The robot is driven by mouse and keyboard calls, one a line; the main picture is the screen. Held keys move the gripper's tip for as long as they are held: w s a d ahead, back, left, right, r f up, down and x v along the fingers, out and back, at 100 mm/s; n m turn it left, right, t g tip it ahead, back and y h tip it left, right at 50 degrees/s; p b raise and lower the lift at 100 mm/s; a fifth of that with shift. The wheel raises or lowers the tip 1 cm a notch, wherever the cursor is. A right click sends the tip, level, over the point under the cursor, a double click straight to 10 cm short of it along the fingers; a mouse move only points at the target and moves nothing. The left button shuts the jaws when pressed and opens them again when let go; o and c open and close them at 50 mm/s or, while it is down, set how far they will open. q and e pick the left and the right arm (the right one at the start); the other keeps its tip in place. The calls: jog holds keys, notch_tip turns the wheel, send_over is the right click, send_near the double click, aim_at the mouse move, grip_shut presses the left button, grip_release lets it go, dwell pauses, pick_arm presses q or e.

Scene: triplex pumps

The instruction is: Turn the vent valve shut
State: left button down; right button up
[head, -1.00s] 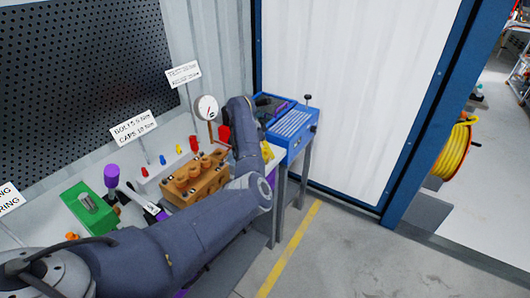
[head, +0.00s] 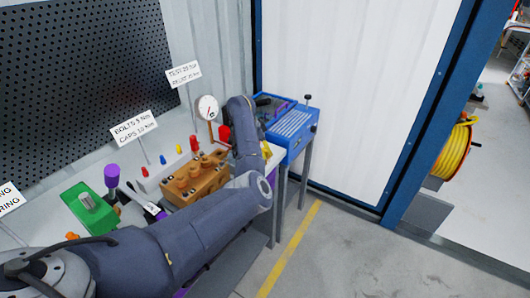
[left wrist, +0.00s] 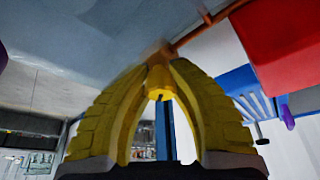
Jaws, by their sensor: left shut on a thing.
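In the left wrist view, my left gripper (left wrist: 160,75) has its two yellow fingers closed together at the tips around a small yellow piece (left wrist: 159,84), which looks like the vent valve's handle. A copper-coloured pipe (left wrist: 205,27) runs up beside the fingertips. In the head view, my left arm reaches across the bench, and its wrist hides the gripper and the valve. The brown pump block (head: 193,182) stands just left of the wrist, with a round white gauge (head: 207,107) behind it. My right gripper is not in view.
A red part (head: 223,133) sits close beside my wrist; a red body also shows in the wrist view (left wrist: 285,35). A blue case (head: 290,123) stands to the right. The floor right of the bench is clear.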

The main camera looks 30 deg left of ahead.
pick_arm(q)
jog(key=shift+d, duration=0.1)
jog(key=m+g, duration=0.1)
jog(key=m, duration=0.2)
jog(key=shift+r+h, duration=0.1)
jog(key=shift+h, duration=0.3)
jog(key=shift+m+g+h, duration=0.3)
jog(key=shift+m+g, duration=0.4)
jog(key=shift+m, duration=1.4)
jog(key=shift+w, duration=0.1)
jog(key=c, duration=1.1)
grip_release()
jog(key=shift+o, duration=0.2)
